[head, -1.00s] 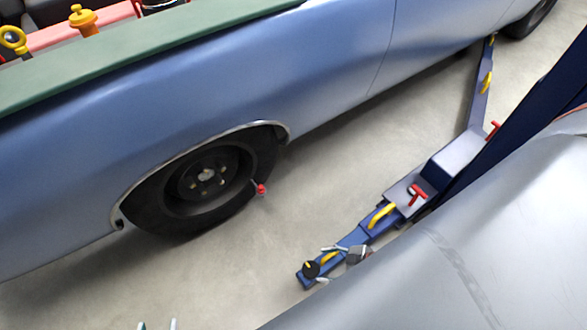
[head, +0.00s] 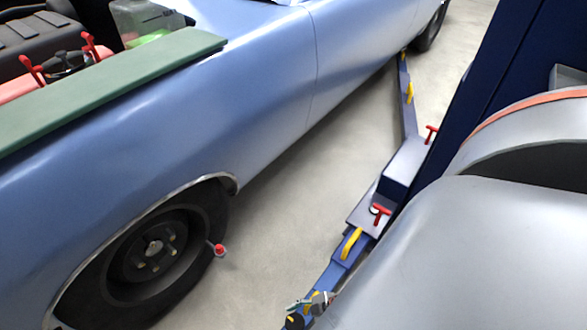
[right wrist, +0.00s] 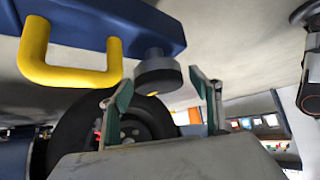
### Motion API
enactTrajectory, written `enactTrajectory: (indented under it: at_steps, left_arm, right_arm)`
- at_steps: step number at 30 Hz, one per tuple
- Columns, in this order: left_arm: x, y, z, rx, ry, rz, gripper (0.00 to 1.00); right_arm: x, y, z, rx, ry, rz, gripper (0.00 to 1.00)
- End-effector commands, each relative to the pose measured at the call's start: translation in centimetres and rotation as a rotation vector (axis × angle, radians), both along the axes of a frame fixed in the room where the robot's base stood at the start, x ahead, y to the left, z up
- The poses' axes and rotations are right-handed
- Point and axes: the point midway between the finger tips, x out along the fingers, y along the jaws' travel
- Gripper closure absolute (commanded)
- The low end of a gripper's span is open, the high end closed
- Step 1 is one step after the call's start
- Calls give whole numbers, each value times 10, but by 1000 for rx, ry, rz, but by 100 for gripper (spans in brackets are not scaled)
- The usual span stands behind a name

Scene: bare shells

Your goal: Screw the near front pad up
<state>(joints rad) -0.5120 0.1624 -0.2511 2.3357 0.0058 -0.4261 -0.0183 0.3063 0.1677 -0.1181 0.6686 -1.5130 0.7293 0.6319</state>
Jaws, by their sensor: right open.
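The near front pad (head: 294,321) is a small dark round disc at the near end of a blue lift arm (head: 330,278), low in the head view. My right gripper (head: 314,302) is beside it, small and partly hidden by a grey body surface. In the right wrist view, which looks upside down, the pad (right wrist: 158,76) sticks out from the blue lift arm (right wrist: 105,20). The two fingers of my right gripper (right wrist: 153,90) stand wide apart, one on each side of the pad in the picture, with nothing gripped. Contact cannot be told. My left gripper is not in view.
A blue car (head: 180,125) stands on the left, its front wheel (head: 150,255) near the pad. A yellow handle (head: 351,243) and a red-handled pin (head: 381,211) sit on the lift arm. A dark blue post (head: 500,75) rises at right.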

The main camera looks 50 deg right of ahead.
Motion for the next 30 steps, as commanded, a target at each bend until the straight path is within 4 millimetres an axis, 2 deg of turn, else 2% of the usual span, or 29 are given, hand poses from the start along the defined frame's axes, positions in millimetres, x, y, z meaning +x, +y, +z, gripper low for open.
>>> enactTrajectory:
  at_steps: [3, 7, 8, 20, 30]
  left_arm:
    - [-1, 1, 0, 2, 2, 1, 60]
    - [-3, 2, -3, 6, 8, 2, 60]
    - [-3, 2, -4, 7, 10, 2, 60]
    - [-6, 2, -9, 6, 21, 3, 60]
    - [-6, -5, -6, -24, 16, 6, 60]
  right_arm:
    - [1, 0, 1, 0, -2, 0, 39]
    - [1, 0, 1, 0, -2, 0, 73]
    - [1, 0, 1, 0, -2, 0, 76]
    - [0, -2, 0, -4, 0, 52, 76]
    - [-2, -4, -3, -7, 4, 294, 76]
